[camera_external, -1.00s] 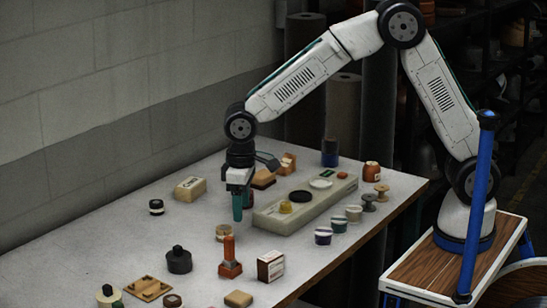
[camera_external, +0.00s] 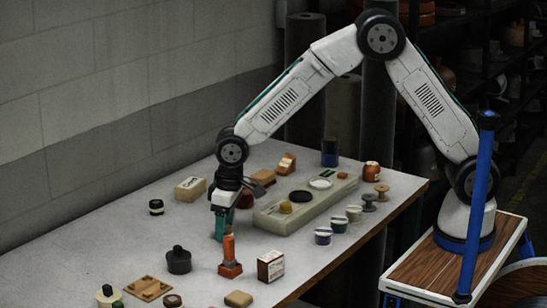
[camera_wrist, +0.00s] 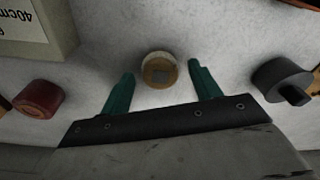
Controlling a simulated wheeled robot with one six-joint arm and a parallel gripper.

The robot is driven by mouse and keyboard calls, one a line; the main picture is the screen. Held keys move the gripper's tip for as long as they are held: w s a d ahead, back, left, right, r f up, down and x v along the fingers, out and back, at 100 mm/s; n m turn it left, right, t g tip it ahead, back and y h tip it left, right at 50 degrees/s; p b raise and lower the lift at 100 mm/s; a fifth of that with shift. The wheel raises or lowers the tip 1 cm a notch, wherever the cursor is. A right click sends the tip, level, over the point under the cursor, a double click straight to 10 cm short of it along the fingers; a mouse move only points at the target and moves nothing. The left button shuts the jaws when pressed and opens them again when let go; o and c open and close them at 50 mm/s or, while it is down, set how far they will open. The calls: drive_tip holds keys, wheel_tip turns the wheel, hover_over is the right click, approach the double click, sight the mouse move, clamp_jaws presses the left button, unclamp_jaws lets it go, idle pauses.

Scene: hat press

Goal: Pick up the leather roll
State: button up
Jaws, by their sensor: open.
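A small round tan roll (camera_wrist: 158,71), which I take to be the leather roll, stands on the pale worktop. In the wrist view it sits between the tips of my gripper (camera_wrist: 161,75), with a gap on each side. The gripper's green fingers are open and hold nothing. In the external view my gripper (camera_external: 221,236) points down, low over the table, behind the orange-topped tool, and it hides the roll there.
The orange tool (camera_external: 230,262) stands close in front of my gripper. A dark red round piece (camera_wrist: 38,98) and a pale long block (camera_wrist: 40,30) lie left in the wrist view; a black weight (camera_wrist: 282,80) is right. A boxed item (camera_external: 271,266) stands near the table edge.

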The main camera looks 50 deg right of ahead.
drive_tip(key=c, duration=1.1)
drive_tip(key=shift+o, duration=0.2)
